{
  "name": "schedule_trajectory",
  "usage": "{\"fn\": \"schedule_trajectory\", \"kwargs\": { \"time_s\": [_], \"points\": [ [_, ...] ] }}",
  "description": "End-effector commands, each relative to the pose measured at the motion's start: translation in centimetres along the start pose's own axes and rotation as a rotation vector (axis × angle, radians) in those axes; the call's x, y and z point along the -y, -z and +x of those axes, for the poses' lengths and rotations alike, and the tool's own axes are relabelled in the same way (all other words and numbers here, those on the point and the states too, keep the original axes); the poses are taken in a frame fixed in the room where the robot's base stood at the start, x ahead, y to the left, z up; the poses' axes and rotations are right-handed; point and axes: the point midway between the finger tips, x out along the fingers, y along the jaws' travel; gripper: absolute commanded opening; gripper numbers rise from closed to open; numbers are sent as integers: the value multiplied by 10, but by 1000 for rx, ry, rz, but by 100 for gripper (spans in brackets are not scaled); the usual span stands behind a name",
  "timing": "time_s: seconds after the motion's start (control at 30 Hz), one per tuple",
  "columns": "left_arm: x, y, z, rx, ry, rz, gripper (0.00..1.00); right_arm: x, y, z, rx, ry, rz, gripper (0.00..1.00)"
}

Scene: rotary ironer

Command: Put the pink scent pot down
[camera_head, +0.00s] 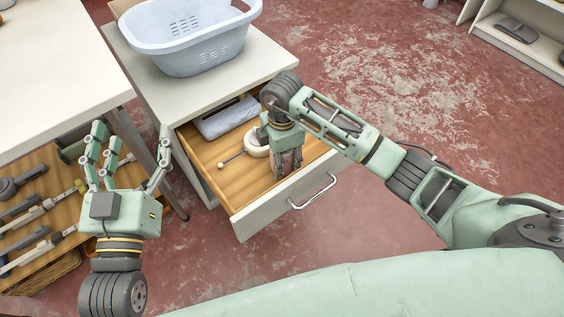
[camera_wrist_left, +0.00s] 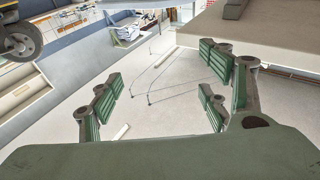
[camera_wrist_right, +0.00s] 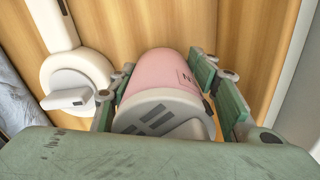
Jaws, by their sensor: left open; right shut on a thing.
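The pink scent pot (camera_wrist_right: 172,70), with a pale grey slotted lid (camera_wrist_right: 165,116), is between the fingers of my right gripper (camera_wrist_right: 165,92) in the right wrist view. My right gripper (camera_head: 288,166) is shut on it and reaches down into the open drawer (camera_head: 243,186). The pot is mostly hidden by the fingers in the head view. Whether its underside touches the wooden drawer floor, I cannot tell. My left gripper (camera_head: 130,142) is open and empty, beside the table leg at the left; its spread fingers also show in the left wrist view (camera_wrist_left: 165,95).
In the drawer, a white round object with a stick (camera_head: 256,143) lies just left of the pot, and a grey-blue packet (camera_head: 224,118) lies behind. A light blue basket (camera_head: 190,45) stands on the cabinet top. The drawer's front left floor is bare.

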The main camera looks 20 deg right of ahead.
Motion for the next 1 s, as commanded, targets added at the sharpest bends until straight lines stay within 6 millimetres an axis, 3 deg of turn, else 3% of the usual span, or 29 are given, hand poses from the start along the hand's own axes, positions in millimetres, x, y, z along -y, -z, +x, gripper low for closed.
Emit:
{"fn": "schedule_trajectory", "kwargs": {
  "time_s": [0.2,0.57,0.6,0.8,1.0],
  "points": [
    [-3,23,0,-119,-6,-4,71,-1,0,14,-1,-2,0,18],
    [-3,26,0,-135,-7,-4,71,0,0,16,-1,-1,0,18],
    [-4,28,-1,-141,-7,-4,71,0,0,17,0,-1,0,46],
    [-4,27,0,-139,-7,-4,71,0,0,16,-1,-1,0,64],
    [-4,27,0,-138,-7,-4,71,0,0,16,-1,-1,0,64]
  ]
}}
